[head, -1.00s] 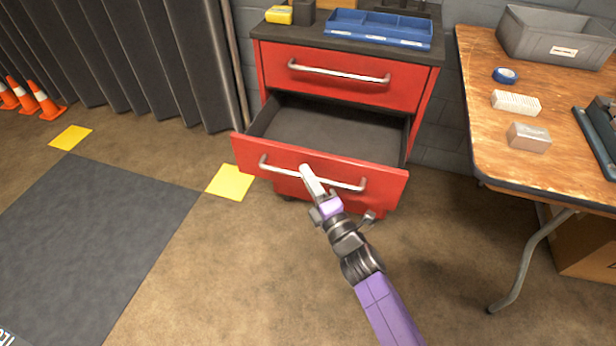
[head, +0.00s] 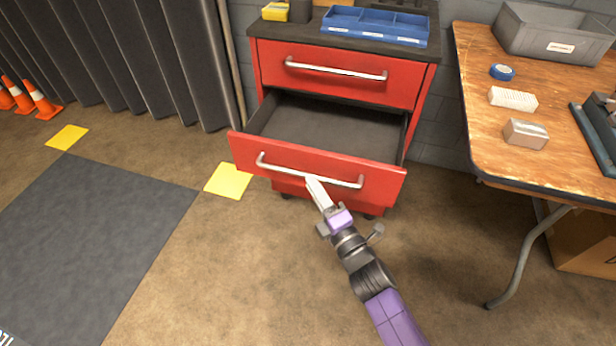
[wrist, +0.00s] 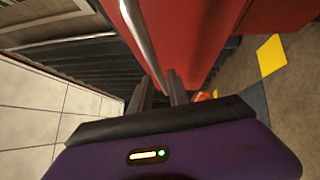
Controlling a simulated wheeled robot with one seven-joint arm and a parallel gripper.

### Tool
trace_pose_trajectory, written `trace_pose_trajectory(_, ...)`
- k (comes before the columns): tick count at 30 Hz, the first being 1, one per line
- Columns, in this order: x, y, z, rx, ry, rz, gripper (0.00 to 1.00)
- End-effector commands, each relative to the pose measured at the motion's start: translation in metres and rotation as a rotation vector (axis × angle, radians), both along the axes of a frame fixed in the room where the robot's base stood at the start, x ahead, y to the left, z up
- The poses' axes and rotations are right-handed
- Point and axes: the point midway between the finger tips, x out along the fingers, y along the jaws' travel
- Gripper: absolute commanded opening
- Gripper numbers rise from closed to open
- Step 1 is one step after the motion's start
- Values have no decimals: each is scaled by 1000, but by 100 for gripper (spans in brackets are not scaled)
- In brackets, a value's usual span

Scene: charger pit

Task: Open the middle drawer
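The red cabinet (head: 432,85) has a closed top drawer (head: 335,76). Below it the middle drawer (head: 240,150) stands pulled well out, and its grey interior looks empty. Its silver bar handle (head: 275,167) crosses the front and also shows in the wrist view (wrist: 140,30). My gripper (head: 312,182) is just in front of and below the handle bar, with its fingertips close to it. In the wrist view its two dark fingers (wrist: 162,88) are apart, with nothing clearly held; whether they touch the bar I cannot tell. Red cabinet front shows below the drawer, mostly hidden.
A wooden table (head: 490,150) stands at right with a grey bin (head: 555,35), blue tape (head: 502,72) and small blocks. A blue tray (head: 375,27) sits on the cabinet. Orange cones (head: 40,98) stand far left. The floor left of the drawer is open.

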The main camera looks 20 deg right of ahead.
Motion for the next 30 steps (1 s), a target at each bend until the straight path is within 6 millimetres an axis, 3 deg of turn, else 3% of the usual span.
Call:
trace_pose_trajectory(3,-19,-2,-3,0,3,-1,22)
trace_pose_trajectory(9,-35,-3,-5,0,2,0,22)
trace_pose_trajectory(30,-36,-4,-6,68,9,6,22)
